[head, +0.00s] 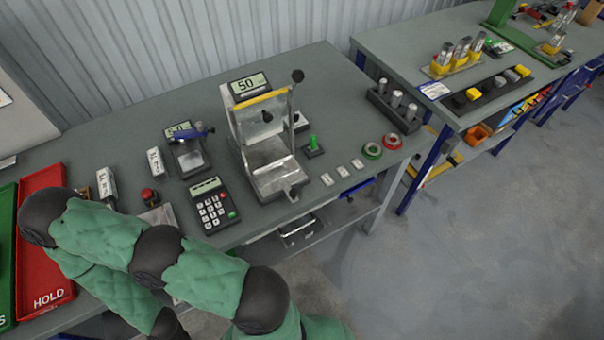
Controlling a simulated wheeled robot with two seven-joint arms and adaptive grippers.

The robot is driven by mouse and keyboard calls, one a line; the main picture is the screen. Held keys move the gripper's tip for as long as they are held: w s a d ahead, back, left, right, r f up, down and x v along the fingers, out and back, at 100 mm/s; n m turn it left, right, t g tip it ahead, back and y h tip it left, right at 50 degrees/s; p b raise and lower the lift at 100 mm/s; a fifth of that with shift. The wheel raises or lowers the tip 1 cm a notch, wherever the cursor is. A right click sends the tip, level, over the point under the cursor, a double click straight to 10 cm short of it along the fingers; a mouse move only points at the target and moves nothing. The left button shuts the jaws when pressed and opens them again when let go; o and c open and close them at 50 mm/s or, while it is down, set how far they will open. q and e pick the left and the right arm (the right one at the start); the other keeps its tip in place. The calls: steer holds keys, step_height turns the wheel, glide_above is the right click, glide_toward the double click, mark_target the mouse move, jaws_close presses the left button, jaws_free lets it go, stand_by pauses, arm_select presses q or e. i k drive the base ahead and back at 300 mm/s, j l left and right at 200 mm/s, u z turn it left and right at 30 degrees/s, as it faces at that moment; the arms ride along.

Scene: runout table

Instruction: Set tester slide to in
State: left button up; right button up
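The slide looks empty. Neither of my grippers shows; only green and black links of mine cross the lower left, well left of and in front of the tester.
A keypad (211,208) stands left of the slide, with a smaller display device (186,152) behind it. A red HOLD tray (42,270) is far left. Floor is clear at right.

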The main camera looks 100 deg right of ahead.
mark_target(277, 170)
steer(key=z, duration=2.45)
steer(key=j+z, duration=0.15)
steer(key=z, duration=0.65)
steer(key=j+z, duration=0.15)
steer(key=z, duration=0.25)
steer(key=k+z, duration=0.1)
steer(key=z, duration=0.3)
